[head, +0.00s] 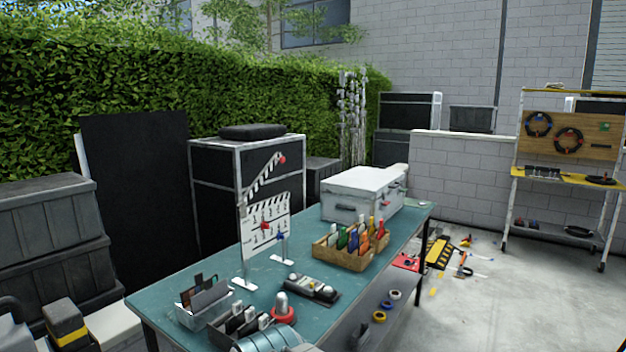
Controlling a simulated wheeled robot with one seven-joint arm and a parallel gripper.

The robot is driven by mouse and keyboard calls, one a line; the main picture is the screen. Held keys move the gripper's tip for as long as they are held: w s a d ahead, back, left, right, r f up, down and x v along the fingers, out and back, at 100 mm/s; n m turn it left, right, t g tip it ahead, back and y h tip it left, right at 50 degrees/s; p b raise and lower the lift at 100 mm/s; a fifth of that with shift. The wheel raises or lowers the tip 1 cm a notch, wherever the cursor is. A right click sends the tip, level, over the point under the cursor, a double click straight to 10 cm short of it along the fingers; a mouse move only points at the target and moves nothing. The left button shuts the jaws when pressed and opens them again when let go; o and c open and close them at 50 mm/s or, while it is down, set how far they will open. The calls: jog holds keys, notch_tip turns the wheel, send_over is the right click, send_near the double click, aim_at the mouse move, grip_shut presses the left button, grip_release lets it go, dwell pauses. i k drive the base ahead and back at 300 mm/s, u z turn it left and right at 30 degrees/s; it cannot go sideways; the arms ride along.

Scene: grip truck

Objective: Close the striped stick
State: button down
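The striped stick (263,178) is black and white with a red knob (282,159) at its upper right end. It is raised at a steep slant above a white clapperboard (278,212), with a clear gap that widens to the right. Its lower left end meets the board's upper left corner. The board stands upright on small white feet (244,285) on the teal table (185,275) and carries dark marks and small red and blue parts. I cannot make out my gripper in the head view.
Around the board stand a wooden box of coloured items (347,258), a white case (362,188), a black device (307,289), a red-based item (281,309) and a metal bin (203,311). Black cases stand behind. Cables and tools lie on the floor at right.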

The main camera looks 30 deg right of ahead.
aim_at(262, 176)
jog(key=z, duration=0.75)
jog(key=k, duration=0.45)
jog(key=z, duration=1.3)
jog(key=i, duration=1.5)
jog(key=u, duration=0.9)
jog(key=i, duration=0.9)
jog(key=u, duration=1.1)
jog(key=i, duration=0.25)
jog(key=u, duration=0.2)
